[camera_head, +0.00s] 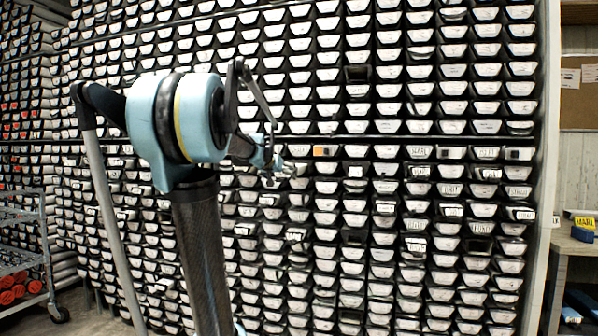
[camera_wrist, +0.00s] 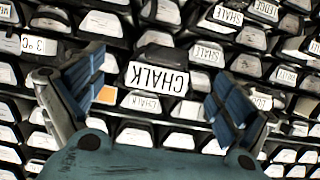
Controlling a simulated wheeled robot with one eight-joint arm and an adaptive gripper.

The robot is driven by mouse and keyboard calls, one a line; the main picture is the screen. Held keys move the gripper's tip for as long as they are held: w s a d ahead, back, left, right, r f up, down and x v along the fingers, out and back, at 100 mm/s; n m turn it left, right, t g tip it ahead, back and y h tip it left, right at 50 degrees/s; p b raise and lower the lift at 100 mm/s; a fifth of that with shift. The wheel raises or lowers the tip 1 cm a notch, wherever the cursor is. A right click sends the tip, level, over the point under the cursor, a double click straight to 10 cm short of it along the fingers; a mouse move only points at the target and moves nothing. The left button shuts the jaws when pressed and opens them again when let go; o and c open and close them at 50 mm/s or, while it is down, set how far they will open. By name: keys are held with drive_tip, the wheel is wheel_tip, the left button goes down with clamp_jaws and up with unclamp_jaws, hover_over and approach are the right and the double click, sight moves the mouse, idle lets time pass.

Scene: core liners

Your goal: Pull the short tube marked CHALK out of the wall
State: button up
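The wall of stacked tubes (camera_head: 480,60) fills most of the head view. In the wrist view a white label reading CHALK (camera_wrist: 157,79), upside down, sits on a dark tube end (camera_wrist: 160,52) that seems to stand out from its neighbours. My gripper (camera_wrist: 155,86) is open, with one blue-padded finger left of the label and one right of it. I see no contact between fingers and tube. In the head view my gripper (camera_head: 272,168) is small, close to the wall, and the CHALK tube cannot be picked out there.

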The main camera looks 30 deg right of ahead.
idle(0.3)
drive_tip(key=v, duration=1.2)
drive_tip(key=s+a+f+n+g+y, duration=0.2)
drive_tip(key=s+a+f, duration=0.6)
drive_tip(key=f, duration=0.7)
drive_tip(key=s+a+f+n+g+y, duration=0.2)
drive_tip(key=s+a+f+n+y, duration=0.2)
drive_tip(key=s+a+f, duration=0.4)
drive_tip(key=s+a+f+n+g+y, duration=0.2)
drive_tip(key=s+a+f, duration=0.6)
drive_tip(key=a+f, duration=0.8)
wheel_tip(320, 180, down, 6)
drive_tip(key=shift+s+r+n+g+y, duration=0.15)
drive_tip(key=shift+s+n+g+y, duration=0.2)
drive_tip(key=shift+n+y, duration=0.75)
